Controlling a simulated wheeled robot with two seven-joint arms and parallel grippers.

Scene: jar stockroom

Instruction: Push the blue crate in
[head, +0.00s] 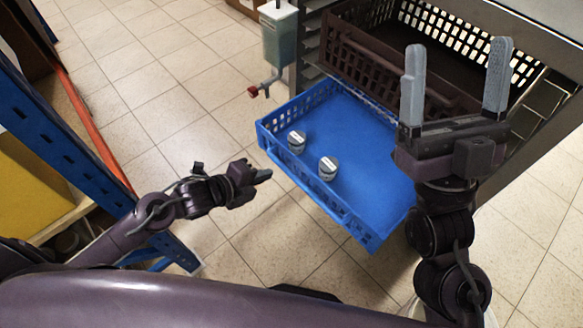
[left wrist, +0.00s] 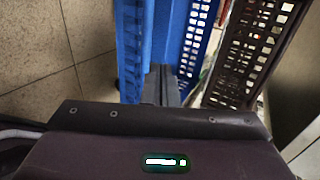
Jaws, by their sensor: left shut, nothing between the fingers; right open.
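The blue crate (head: 352,128) juts out of the rack below a dark brown crate in the head view, with two grey-lidded jars (head: 297,140) (head: 328,167) standing in it near its front wall. My left gripper (head: 265,175) is shut and empty, just outside the crate's front wall at the left. In the left wrist view the shut fingers (left wrist: 163,84) point at the blue crate's wall (left wrist: 133,45); I cannot tell whether they touch it. My right gripper (head: 455,85) is open and empty, raised in front of the rack, and its arm hides the crate's right corner.
The dark brown crate (head: 385,65) sits above the blue one in the metal rack. A dispenser with a red tap (head: 279,40) hangs left of the rack. A blue shelf post (head: 60,150) stands at the left. The tiled floor (head: 150,80) between is clear.

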